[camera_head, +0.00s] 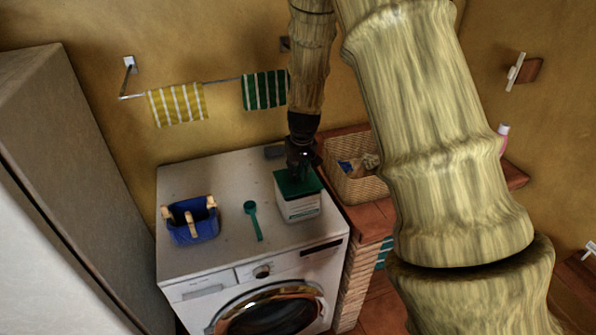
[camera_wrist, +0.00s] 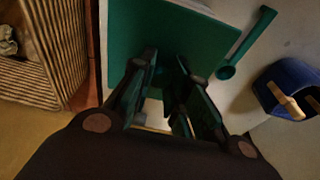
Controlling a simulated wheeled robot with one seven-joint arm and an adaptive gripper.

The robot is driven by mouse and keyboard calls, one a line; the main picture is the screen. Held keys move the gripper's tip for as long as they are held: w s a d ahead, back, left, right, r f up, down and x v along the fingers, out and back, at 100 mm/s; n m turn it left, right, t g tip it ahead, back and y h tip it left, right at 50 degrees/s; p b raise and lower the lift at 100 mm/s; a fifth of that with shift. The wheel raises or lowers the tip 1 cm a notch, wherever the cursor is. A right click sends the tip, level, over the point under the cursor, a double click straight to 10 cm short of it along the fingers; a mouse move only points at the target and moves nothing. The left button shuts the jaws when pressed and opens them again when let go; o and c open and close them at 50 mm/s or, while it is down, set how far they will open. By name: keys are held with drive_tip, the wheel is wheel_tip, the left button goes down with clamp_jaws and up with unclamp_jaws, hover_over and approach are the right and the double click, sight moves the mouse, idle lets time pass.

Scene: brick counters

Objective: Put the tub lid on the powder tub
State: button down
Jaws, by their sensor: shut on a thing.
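The green square tub lid (camera_head: 290,186) is at the top of the white powder tub (camera_head: 300,208), which stands on the washing machine's right side. The lid also fills the upper middle of the wrist view (camera_wrist: 190,38). I cannot tell whether it sits flush on the rim or is slightly above it. My gripper (camera_head: 300,167) comes down from above and is shut on the lid near its middle. In the wrist view the two fingers (camera_wrist: 165,75) reach the lid; the gripped part is mostly hidden between them.
The washing machine top (camera_head: 200,255) also holds a green scoop (camera_head: 253,221) and a blue basket of pegs (camera_head: 190,220). A wicker basket (camera_head: 350,187) stands close right of the tub on a brick counter. Two striped towels (camera_head: 178,104) hang behind. The machine's front left top is clear.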

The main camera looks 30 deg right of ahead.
drive_tip(key=shift+f, duration=0.75)
drive_tip(key=c, duration=0.9)
unclamp_jaws()
drive_tip(key=shift+r, duration=0.1)
drive_tip(key=shift+w+d+r+p+v, duration=0.1)
drive_tip(key=shift+w+p+v, duration=0.2)
drive_tip(key=shift+p+v, duration=0.95)
drive_tip(key=shift+w+d+r+p+v, duration=0.1)
drive_tip(key=shift+w+p+v, duration=0.2)
drive_tip(key=shift+p+v, duration=1)
drive_tip(key=shift+w+d+p+v, duration=0.1)
drive_tip(key=shift+w+p+v, duration=0.4)
drive_tip(key=shift+v, duration=1.3)
drive_tip(key=shift+s, duration=0.2)
